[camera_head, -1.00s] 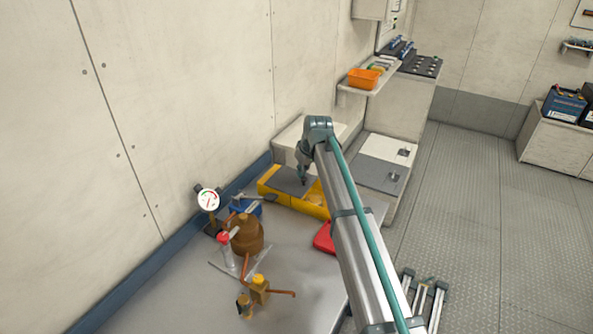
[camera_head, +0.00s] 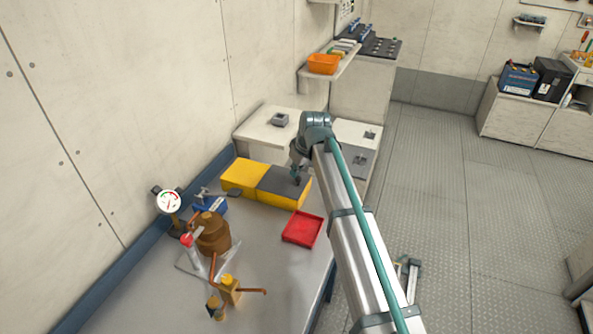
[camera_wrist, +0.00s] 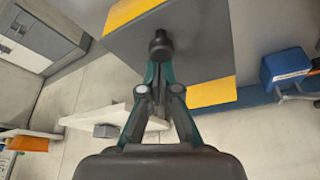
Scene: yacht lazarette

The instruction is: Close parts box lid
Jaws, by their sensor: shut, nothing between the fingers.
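A long yellow box (camera_head: 243,174), which I take to be the parts box, stands at the far end of the grey bench. A flat dark grey panel (camera_head: 279,179) covers its right part; the left part is plain yellow on top. My gripper (camera_head: 297,181) points down at the panel's right end, shut and empty. In the wrist view, my gripper's closed tips (camera_wrist: 160,44) are in front of the grey panel (camera_wrist: 205,45), which has yellow (camera_wrist: 212,92) beside it. I cannot tell whether the tips touch it, or whether the panel lies fully closed.
A red tray (camera_head: 302,229) lies nearer on the bench (camera_head: 265,275). At the left are a gauge (camera_head: 169,202), a blue vise-like tool (camera_head: 209,203) and a brown pot with copper pipes (camera_head: 213,233). White lockers (camera_head: 272,133) stand behind the box.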

